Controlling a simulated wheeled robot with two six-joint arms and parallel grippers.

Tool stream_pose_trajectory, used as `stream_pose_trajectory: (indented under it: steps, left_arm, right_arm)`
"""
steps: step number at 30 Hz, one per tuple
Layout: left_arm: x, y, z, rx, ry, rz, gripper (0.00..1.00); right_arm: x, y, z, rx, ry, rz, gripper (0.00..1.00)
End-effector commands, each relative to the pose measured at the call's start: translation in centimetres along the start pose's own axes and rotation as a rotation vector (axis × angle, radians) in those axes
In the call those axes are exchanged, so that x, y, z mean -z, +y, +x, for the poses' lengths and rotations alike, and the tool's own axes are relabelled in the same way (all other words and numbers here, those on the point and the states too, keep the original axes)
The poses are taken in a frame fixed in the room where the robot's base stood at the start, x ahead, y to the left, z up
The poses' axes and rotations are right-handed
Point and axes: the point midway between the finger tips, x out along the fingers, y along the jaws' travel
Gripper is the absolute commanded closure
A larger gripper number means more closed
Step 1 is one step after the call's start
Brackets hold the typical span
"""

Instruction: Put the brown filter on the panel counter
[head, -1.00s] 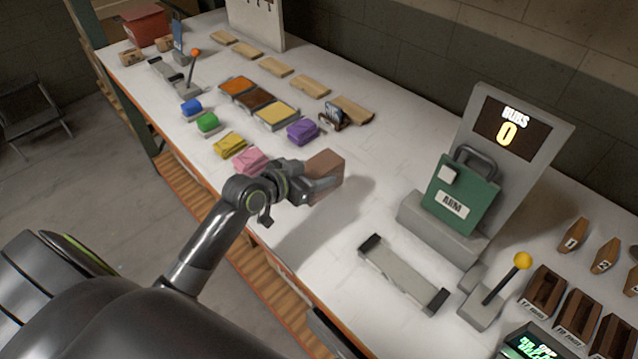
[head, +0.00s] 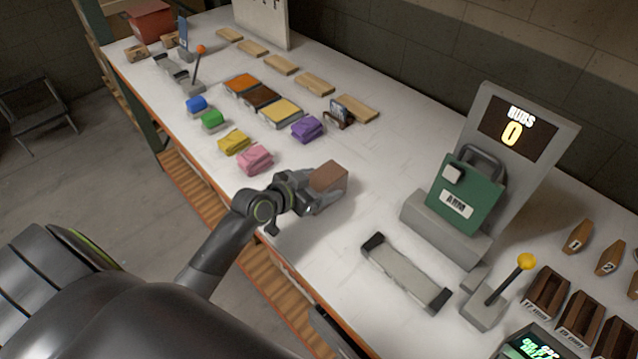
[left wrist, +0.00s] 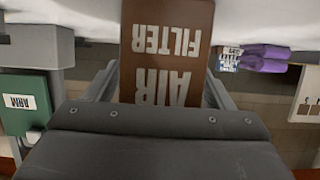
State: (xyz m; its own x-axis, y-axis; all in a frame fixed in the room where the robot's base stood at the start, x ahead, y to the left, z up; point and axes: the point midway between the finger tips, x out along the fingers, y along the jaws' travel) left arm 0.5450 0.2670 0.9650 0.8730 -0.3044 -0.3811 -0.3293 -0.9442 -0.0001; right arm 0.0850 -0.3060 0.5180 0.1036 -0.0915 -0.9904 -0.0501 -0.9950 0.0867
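The brown filter (head: 330,176) is a brown block held at the end of my left arm in the head view. In the left wrist view the filter (left wrist: 168,60) shows "AIR FILTER" lettering, upside down, between the two fingers. My left gripper (head: 318,192) is shut on it, over the near part of the white counter (head: 345,225). I cannot tell whether the filter's underside touches the counter. My right gripper is not in view.
A grey display stand (head: 527,150) reading 0 holds a green case (head: 467,195) right of the filter. A grey cradle (head: 405,272) and yellow-knobbed lever (head: 500,285) lie nearer. Pink (head: 255,159) and purple (head: 307,128) bundles lie to the left. Counter around the filter is clear.

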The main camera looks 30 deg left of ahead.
Motion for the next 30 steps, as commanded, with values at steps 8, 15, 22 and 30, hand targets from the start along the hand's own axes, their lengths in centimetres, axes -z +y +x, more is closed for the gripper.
stream_pose_trajectory:
  steps: [8, 15, 22, 30]
  left_arm:
    - [0.3, 0.0, -0.1, 0.0, 0.0, 0.0, 0.24]
    - [0.0, -0.1, -3.1, 0.001, -0.002, 0.005, 0.24]
    - [0.0, -0.1, -8.0, 0.001, -0.003, 0.006, 0.24]
    - [0.2, -0.1, -11.5, 0.001, -0.001, 0.004, 0.24]
  right_arm:
    - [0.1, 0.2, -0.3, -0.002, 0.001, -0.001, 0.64]
    - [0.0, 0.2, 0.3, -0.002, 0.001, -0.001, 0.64]
    - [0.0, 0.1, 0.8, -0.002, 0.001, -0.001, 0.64]
    - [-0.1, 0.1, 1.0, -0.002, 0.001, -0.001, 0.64]
